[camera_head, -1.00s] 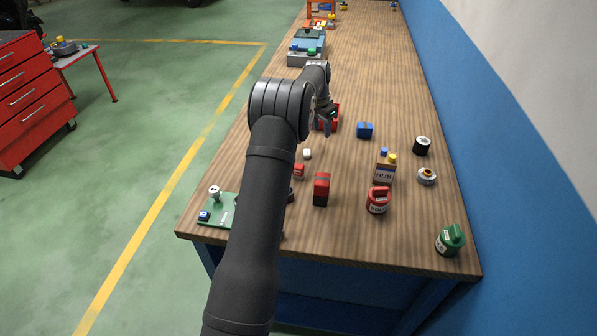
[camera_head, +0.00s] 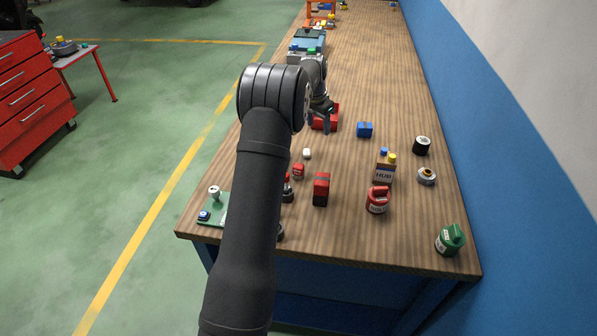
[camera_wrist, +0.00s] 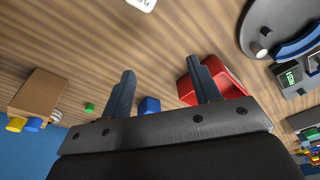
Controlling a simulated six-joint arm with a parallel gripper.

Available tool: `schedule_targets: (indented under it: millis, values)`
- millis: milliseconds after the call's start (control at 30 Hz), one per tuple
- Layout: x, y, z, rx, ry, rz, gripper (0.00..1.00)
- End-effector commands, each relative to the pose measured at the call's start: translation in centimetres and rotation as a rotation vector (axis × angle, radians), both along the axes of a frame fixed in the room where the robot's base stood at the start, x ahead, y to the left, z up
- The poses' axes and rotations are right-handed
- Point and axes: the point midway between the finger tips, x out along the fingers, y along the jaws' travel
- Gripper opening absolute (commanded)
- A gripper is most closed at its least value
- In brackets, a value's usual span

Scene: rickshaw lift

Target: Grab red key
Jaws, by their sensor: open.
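No item shows clearly as a key, so I cannot tell which is the red key. A red lidded piece with a handle and label (camera_head: 378,200) stands at the right front of the bench. A small red piece (camera_head: 299,171) and a red and black block (camera_head: 321,189) stand left of it. My gripper (camera_head: 326,122) is by a red box (camera_head: 333,122), partly hidden by my arm. In the wrist view my gripper (camera_wrist: 160,70) is open with nothing between its fingers, and its right finger overlaps the red box (camera_wrist: 226,82).
A blue block (camera_head: 365,130), a brown HUB box (camera_head: 385,174), a black cylinder (camera_head: 422,145) and a green lidded piece (camera_head: 450,241) stand on the right. A white piece (camera_head: 307,154) lies mid-bench. The bench (camera_head: 385,70) is clear farther back on the right.

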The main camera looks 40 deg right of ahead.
Motion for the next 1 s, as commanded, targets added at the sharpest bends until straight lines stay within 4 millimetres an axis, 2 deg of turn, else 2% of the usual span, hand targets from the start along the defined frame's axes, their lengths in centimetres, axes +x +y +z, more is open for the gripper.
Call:
schedule_targets:
  millis: [33,200,500,733,867,1000]
  values:
    - [-0.4,1.1,1.4,-0.012,-0.008,0.027,0.56]
    - [-2.4,4.9,4.6,-0.054,-0.027,0.132,0.56]
    - [-7.2,12.7,8.7,-0.133,-0.059,0.318,0.56]
    - [-10.9,17.8,9.8,-0.184,-0.073,0.430,0.56]
    - [-12.1,19.2,9.9,-0.198,-0.076,0.461,0.56]
    - [-12.3,19.5,9.2,-0.202,-0.077,0.472,0.56]
